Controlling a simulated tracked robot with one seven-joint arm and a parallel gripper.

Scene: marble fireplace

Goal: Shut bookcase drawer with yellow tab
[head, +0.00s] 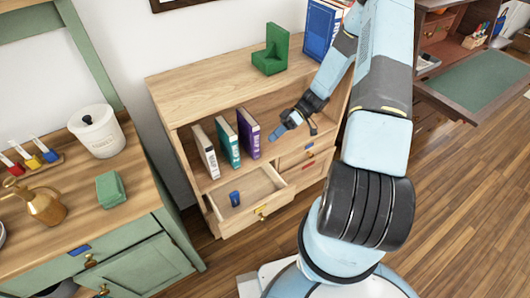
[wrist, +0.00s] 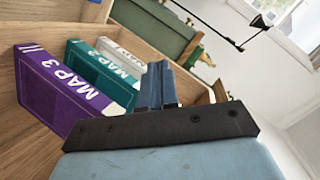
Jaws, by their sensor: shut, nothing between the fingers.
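The wooden bookcase (head: 160,88) stands against the wall. Its drawer with the yellow tab (head: 262,208), at the lower left, is pulled well out and has a brass knob. A small dark blue object (head: 235,198) lies inside it. My gripper (head: 277,132) is shut and empty. It is in front of the bookcase's open shelf, above and to the right of the open drawer, apart from it. In the wrist view, its closed fingers (wrist: 158,84) point towards the books; the drawer's yellow tab is not visible there.
White, teal and purple (head: 248,133) books stand on the shelf, left of my gripper. Shut drawers with red (head: 309,147) and blue tabs sit at the right. A green bookend (head: 272,50) stands on top. A green cabinet (head: 130,270) is at left; the wood floor is clear in front.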

